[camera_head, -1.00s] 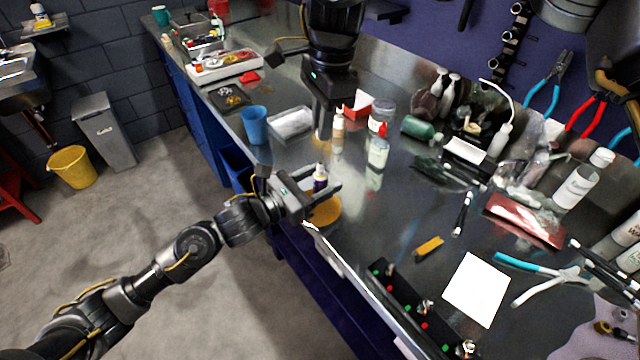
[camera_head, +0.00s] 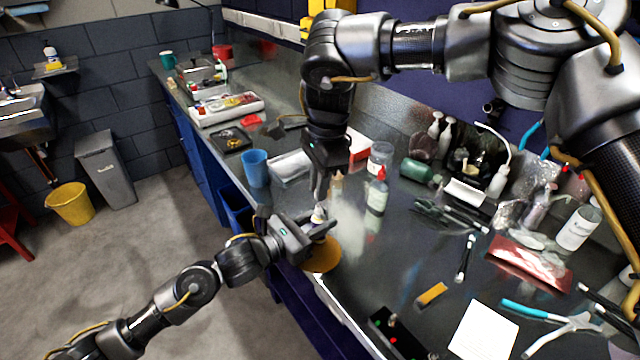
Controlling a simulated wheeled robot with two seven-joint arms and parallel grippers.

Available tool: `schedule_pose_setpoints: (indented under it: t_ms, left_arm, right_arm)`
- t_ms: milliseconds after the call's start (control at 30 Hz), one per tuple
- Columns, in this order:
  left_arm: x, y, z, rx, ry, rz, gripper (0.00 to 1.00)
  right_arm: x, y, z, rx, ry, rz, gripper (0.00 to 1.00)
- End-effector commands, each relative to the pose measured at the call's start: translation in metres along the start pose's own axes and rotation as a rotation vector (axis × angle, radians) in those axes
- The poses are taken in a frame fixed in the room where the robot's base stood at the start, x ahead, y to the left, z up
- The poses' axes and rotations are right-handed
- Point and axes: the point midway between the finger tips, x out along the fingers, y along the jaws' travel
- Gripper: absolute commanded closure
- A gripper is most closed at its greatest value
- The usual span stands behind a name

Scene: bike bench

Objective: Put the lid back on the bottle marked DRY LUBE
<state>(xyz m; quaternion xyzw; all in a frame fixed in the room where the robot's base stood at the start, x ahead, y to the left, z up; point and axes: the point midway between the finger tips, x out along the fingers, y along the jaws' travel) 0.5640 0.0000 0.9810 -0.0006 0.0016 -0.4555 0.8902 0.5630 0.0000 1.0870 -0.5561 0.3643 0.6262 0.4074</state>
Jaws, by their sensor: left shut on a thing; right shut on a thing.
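My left gripper (camera_head: 322,229) is shut on a small dark purple bottle with a pale top (camera_head: 318,213), near the bench's front edge. The bottle looks upright; the jaws hide most of its body, and its marking cannot be read. My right gripper (camera_head: 321,196) comes down from above and is shut, its fingertips just over the bottle's top. What it holds is too small and hidden to make out clearly, probably the lid. I cannot tell whether it touches the bottle.
A round orange mat (camera_head: 324,256) lies below the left gripper. A tan bottle (camera_head: 337,186) and a red-capped bottle (camera_head: 377,192) stand close to the right. Bench around the white card (camera_head: 484,331) is cluttered.

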Motion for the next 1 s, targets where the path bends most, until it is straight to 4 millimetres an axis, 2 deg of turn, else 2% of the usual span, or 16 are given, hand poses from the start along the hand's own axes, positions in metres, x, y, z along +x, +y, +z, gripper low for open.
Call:
schedule_pose_setpoints:
  t_ms: [133,633,1000]
  left_arm:
    - [0.0,0.0,0.001,0.0,-0.001,0.0,1.0]
    - [0.0,0.0,0.001,0.0,-0.001,0.0,1.0]
    - [0.0,0.0,0.001,0.0,-0.001,0.0,1.0]
  right_arm:
    - [0.006,0.0,0.0,0.001,0.0,-0.001,1.0]
    - [0.007,0.0,0.0,0.001,0.0,-0.001,1.0]
    - [0.022,0.0,-0.002,0.003,0.001,-0.003,1.0]
